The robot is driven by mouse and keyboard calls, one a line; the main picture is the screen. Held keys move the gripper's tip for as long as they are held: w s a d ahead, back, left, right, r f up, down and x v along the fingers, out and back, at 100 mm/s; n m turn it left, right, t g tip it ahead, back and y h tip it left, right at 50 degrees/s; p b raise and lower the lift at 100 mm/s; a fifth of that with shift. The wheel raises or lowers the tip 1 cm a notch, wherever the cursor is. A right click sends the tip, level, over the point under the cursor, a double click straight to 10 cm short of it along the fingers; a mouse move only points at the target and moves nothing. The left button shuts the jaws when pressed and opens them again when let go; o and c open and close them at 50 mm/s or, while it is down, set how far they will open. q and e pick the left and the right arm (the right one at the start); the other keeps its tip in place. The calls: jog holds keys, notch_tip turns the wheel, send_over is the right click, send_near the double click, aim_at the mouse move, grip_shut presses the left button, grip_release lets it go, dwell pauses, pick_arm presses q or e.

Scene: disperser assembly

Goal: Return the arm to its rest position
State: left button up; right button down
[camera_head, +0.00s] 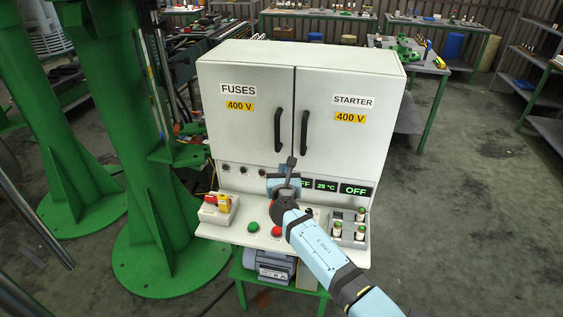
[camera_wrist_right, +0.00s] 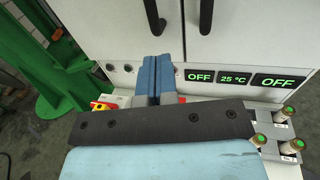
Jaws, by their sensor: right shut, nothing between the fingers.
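My right arm reaches in from the lower right in the head view. Its gripper (camera_head: 289,168) is in front of the white cabinet, below the door handles and over the panel of displays. In the right wrist view the two blue fingers (camera_wrist_right: 160,80) are pressed together with nothing between them. The gripper hides part of the row of knobs and of the left display. My left gripper is not in view.
The cabinet (camera_head: 245,135) has both doors shut, with black handles sticking out. A box with red and yellow parts (camera_head: 218,208) is left on its ledge; a holder with several green-topped cylinders (camera_head: 348,229) is right. A green column (camera_head: 140,130) stands left.

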jog(key=s+d+f+m+g+y+p, duration=0.1)
jog(key=s+d+f+m+g, duration=0.25)
jog(key=s+f+m, duration=0.65)
jog(key=s+d+f+m+g+y, duration=0.15)
jog(key=s+d+f+m, duration=0.45)
jog(key=s, duration=0.7)
jog(key=s+d+m+g, duration=0.1)
jog(key=s+d+m, duration=0.1)
jog(key=s+m, duration=0.6)
jog(key=s+d+m+g+y, duration=0.1)
jog(key=s+d+m, duration=0.2)
jog(key=s+m, duration=0.5)
jog(key=s, duration=0.6)
jog(key=shift+s+d+f+m+p, duration=0.15)
jog(key=shift+s+d+m+p, duration=0.15)
jog(key=shift+s+d+p, duration=0.1)
